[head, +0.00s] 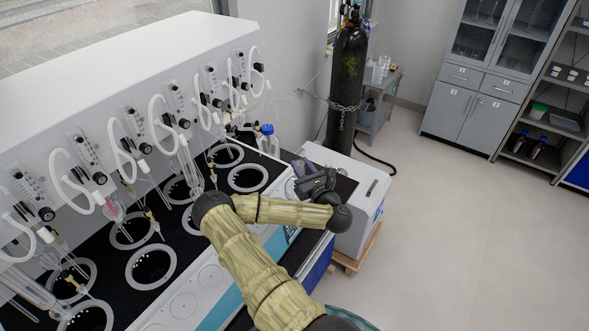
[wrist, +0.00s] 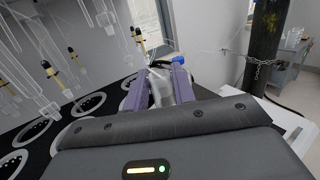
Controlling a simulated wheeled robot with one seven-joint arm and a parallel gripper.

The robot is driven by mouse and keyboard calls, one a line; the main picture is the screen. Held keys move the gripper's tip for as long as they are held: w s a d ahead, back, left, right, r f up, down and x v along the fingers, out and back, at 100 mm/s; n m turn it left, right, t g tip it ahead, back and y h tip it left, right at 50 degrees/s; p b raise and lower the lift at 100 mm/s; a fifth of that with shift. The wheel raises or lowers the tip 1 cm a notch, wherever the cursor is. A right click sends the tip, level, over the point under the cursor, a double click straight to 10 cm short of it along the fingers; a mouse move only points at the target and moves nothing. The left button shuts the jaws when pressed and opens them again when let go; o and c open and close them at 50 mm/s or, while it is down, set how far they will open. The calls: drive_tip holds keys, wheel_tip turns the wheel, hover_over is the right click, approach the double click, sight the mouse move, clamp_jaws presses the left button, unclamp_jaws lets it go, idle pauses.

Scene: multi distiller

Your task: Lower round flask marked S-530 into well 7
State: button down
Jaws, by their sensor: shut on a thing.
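My gripper (head: 304,168) is over the right end of the black distiller top. In the wrist view its two purple fingers (wrist: 166,92) are shut on a clear glass flask (wrist: 160,86). No S-530 mark is readable on it. In the head view the flask cannot be made out at the gripper. The wells are round openings with pale rings. The closest to my gripper is the front right well (head: 248,178), to its left, and it looks empty. Another well (head: 151,267) lies further left in the front row. I cannot read which is well 7.
A blue-capped bottle (head: 268,140) stands at the back right of the distiller. Glass tubes and white hoses (head: 160,120) hang over the back wells. A black gas cylinder (head: 346,80) stands behind, and a grey box (head: 362,200) is to the right. Open floor lies further right.

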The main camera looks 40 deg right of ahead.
drive_tip(key=shift+w+a+r, duration=0.1)
drive_tip(key=shift+w+r, duration=0.05)
drive_tip(key=shift+w, duration=0.35)
drive_tip(key=shift+w+a+p, duration=0.5)
drive_tip(key=shift+w+a, duration=1.45)
drive_tip(key=shift+w, duration=3.2)
drive_tip(key=shift+w+a+p, duration=0.5)
drive_tip(key=shift+w+a, duration=1.45)
drive_tip(key=shift+w, duration=3.2)
wheel_tip(320, 180, down, 8)
drive_tip(key=b, duration=0.8)
drive_tip(key=shift+s, duration=0.1)
drive_tip(key=shift+f+b, duration=0.6)
drive_tip(key=shift+b, duration=0.55)
drive_tip(key=c, duration=1.1)
unclamp_jaws()
